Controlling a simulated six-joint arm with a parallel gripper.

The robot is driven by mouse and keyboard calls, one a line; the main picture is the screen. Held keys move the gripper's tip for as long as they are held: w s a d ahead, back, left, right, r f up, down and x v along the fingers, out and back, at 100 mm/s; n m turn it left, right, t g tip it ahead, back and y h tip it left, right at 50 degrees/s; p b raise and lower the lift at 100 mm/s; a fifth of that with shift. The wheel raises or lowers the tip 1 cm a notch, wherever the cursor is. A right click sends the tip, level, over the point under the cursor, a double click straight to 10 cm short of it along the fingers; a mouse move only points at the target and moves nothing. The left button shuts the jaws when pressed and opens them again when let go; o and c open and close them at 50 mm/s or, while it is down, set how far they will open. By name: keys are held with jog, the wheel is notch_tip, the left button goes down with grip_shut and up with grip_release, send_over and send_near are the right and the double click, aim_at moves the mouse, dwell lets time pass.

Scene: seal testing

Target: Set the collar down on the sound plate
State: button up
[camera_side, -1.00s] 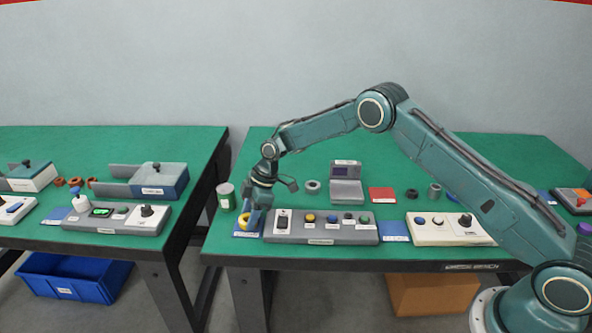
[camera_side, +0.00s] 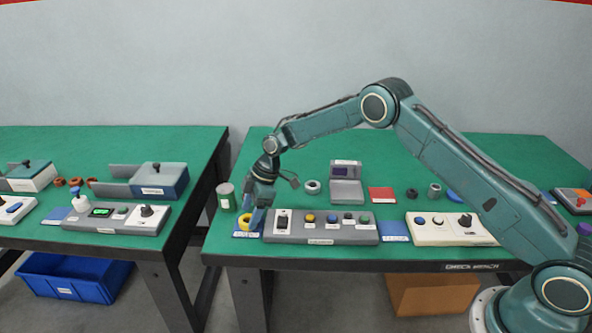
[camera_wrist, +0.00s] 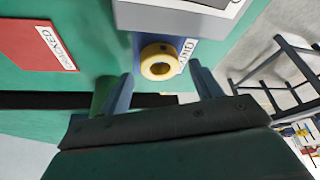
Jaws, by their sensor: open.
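The yellow collar (camera_wrist: 160,62) lies on a blue plate (camera_wrist: 184,44) in the wrist view, with its hole facing the camera. The plate's white label is partly hidden and hard to read. In the side view, the collar (camera_side: 245,219) is on the blue plate (camera_side: 241,235) at the front left of the right-hand table. My gripper (camera_wrist: 163,86) is open and empty, with one blue finger to either side of the collar in the picture. In the side view, my gripper (camera_side: 254,222) is just above and beside the collar, partly covering it.
A grey control panel (camera_side: 325,229) stands right beside the plate. A green can (camera_side: 225,197) stands behind it to the left. A red plate (camera_side: 382,195), a grey ring (camera_side: 313,187) and a grey device (camera_side: 346,191) are farther back. The gap between tables lies to the left.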

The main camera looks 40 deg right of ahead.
jog(key=v, duration=1)
jog(key=shift+s+d+r, duration=0.15)
jog(key=shift+d+r, duration=0.05)
jog(key=shift+r, duration=0.1)
jog(key=s+d+r+m+t+h, duration=0.25)
jog(key=s+r+m, duration=0.35)
jog(key=s+r, duration=1.25)
jog(key=s+d+m, duration=0.2)
jog(key=s+m, duration=0.1)
jog(key=s, duration=0.9)
jog(key=s+d+m+t+h, duration=0.1)
jog(key=s+d+m, duration=0.2)
jog(key=s, duration=0.9)
jog(key=shift+s+r+m, duration=0.15)
jog(key=shift+r+m, duration=0.15)
jog(key=shift+m, duration=0.5)
